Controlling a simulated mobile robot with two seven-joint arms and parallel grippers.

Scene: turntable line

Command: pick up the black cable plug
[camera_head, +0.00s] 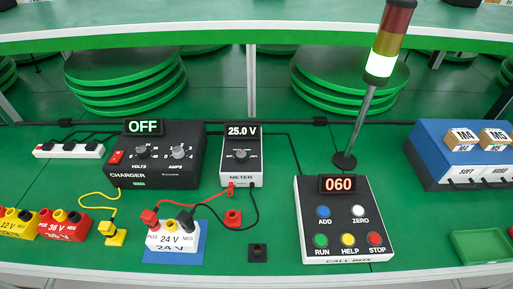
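A black cable plug (187,219) sits at the right end of the top of the white 24 V block (172,240), and looks seated on it. A black cable runs from it to the meter (241,158), which reads 25.0 V. A red plug (150,217) sits at the left end of the same block, with a red cable to the meter. The 24 V block stands on a blue mat (190,256). An empty-looking black holder (257,252) and a red holder (233,218) stand on the green table to the right. Neither of my grippers is in view.
The charger (157,155) behind reads OFF; its yellow cable ends at a yellow plug (116,236). Red (66,226) and yellow (17,222) blocks stand left. The call box (342,222) reading 060 and a signal tower (384,50) stand right, with a green tray (482,247).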

